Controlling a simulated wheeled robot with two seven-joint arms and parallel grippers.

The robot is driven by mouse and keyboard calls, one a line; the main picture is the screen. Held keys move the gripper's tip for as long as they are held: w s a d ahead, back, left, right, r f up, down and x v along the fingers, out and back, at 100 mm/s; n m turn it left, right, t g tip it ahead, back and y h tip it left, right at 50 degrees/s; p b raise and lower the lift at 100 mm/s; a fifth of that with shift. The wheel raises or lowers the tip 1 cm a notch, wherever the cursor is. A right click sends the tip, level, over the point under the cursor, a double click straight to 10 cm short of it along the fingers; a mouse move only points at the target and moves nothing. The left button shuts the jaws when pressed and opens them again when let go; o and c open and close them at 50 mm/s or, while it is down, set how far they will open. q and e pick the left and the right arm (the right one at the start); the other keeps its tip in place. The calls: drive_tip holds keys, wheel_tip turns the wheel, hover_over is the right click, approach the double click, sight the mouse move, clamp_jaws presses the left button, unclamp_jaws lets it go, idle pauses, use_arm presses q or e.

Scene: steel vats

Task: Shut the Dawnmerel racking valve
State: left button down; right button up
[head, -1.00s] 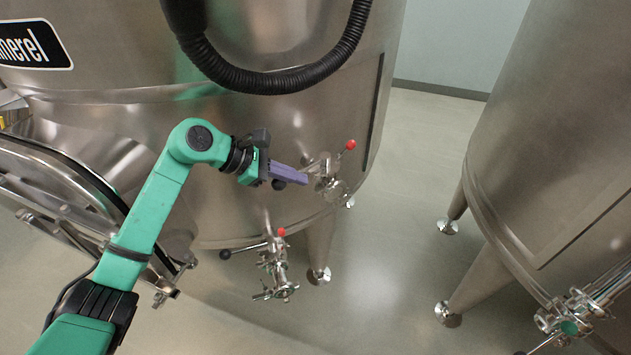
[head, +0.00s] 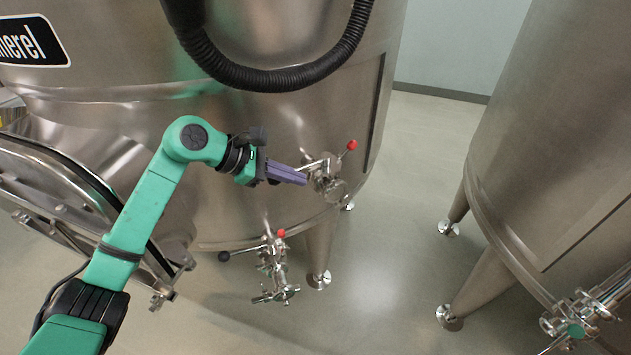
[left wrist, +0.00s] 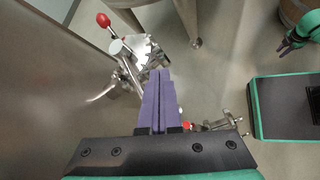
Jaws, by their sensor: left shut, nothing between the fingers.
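The vat (head: 230,130) has a dark sign (head: 30,42) at upper left, cut off to "nerel". On its lower right wall is a valve (head: 328,178) with a red-ended part (head: 351,145) pointing up and right; a thin silver handle runs left from it, its end hidden by my gripper. The same valve (left wrist: 135,55) shows in the left wrist view. My left gripper (head: 303,180), with purple fingers, is shut and empty just left of this valve; I cannot tell whether it touches. My right gripper (left wrist: 287,46) appears small at the wrist view's upper right, its jaws unclear.
A second valve (head: 273,268) sits lower on the vat, with a black-ball handle (head: 224,256) and red knob. A black hose (head: 270,80) hangs above my left arm. Another steel vat (head: 560,150) stands at right, with clear floor (head: 400,230) between.

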use_arm(q)
drive_tip(key=v, duration=0.8)
drive_tip(key=shift+f, duration=0.1)
